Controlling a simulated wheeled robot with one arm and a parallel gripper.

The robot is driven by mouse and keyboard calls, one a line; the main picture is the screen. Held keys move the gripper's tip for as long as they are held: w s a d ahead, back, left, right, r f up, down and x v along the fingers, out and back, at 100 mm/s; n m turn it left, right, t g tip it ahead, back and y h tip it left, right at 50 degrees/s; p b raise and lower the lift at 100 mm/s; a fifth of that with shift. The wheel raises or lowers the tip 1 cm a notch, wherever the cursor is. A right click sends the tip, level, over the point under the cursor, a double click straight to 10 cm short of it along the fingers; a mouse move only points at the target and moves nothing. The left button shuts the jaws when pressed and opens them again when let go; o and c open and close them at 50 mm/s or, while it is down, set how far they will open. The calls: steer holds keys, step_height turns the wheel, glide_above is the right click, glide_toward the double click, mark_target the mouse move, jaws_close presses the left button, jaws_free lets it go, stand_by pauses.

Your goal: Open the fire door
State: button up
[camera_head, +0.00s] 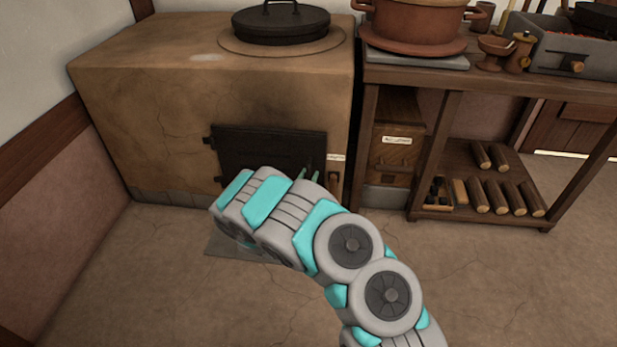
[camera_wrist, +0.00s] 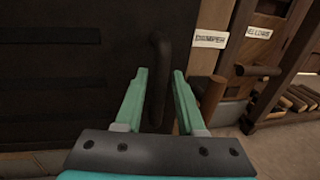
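The fire door (camera_head: 262,150) is a dark metal panel set in the front of the clay stove (camera_head: 170,110), and it looks shut. In the wrist view the door (camera_wrist: 70,70) fills the left side. Its dark upright bar handle (camera_wrist: 158,75) stands at the door's right part. My gripper (camera_wrist: 158,75) is open, its two teal fingers apart on either side of the lower handle. I cannot tell whether either finger touches it. In the head view my arm hides the door's lower part, and only the teal fingertips (camera_head: 310,175) show.
A wooden peg (camera_wrist: 210,92) below a label reading "DAMPER" (camera_wrist: 210,40) is close to the right finger. Farther right are a "BELLOWS" label (camera_wrist: 258,32) and a dark handle (camera_wrist: 258,71). A bench (camera_head: 450,80) with logs (camera_head: 505,195) stands right. Floor in front is mostly clear.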

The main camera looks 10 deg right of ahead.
jaws_close()
stand_by(1.1)
